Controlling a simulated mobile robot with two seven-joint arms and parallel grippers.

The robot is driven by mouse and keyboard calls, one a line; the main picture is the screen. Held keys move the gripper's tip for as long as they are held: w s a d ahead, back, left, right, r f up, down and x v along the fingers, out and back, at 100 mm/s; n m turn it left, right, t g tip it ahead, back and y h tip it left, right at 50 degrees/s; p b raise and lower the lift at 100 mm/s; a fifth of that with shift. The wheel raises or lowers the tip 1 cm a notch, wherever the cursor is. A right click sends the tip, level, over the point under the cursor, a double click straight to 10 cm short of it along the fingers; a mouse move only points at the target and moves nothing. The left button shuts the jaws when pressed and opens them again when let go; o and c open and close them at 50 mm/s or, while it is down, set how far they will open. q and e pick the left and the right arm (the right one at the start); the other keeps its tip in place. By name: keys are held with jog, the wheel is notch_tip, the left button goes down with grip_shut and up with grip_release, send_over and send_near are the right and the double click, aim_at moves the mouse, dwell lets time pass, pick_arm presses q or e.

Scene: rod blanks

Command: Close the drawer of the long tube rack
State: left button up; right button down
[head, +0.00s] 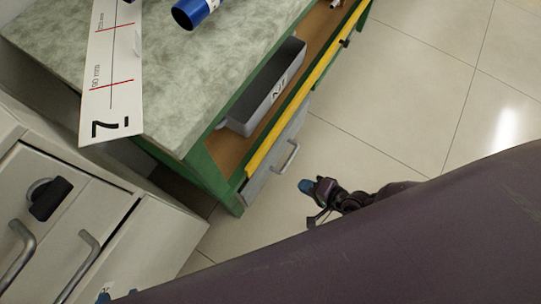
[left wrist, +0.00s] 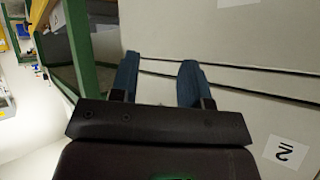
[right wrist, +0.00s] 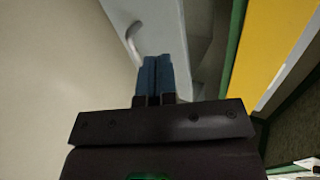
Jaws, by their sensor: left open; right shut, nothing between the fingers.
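A grey drawer front with a bar handle (head: 287,157) sits under the yellow strip of the green-framed bench; the handle also shows in the right wrist view (right wrist: 133,42). I cannot tell whether this drawer belongs to the long tube rack, or how far it stands out. My right gripper (head: 306,187) is shut and empty, just right of and below that handle, apparently apart from it. My left gripper (head: 103,297) is at the bottom left edge, mostly hidden; in the left wrist view (left wrist: 158,82) its blue fingers are apart and empty before pale cabinet fronts.
A grey bin (head: 268,92) lies on the brown shelf behind the yellow strip (head: 304,93). A marked white board (head: 104,75) and a blue tube (head: 194,10) lie on the bench top. A pale cabinet (head: 70,215) stands at left. The tiled floor at right is clear.

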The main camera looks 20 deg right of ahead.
jog(key=n, duration=0.1)
jog(key=b, duration=0.4)
send_near(264, 168)
jog(key=x, duration=0.6)
jog(key=shift+s+d+f, duration=0.15)
jog(key=shift+s+f, duration=0.05)
jog(key=shift+f, duration=0.2)
jog(key=shift+w+a, duration=0.3)
jog(key=shift+w, duration=0.1)
pick_arm(q)
jog(key=shift+a+n+t, duration=0.4)
jog(key=shift+t, duration=0.5)
pick_arm(e)
jog(key=shift+w+a, duration=0.1)
jog(key=shift+w, duration=0.05)
pick_arm(q)
jog(key=shift+r, duration=0.1)
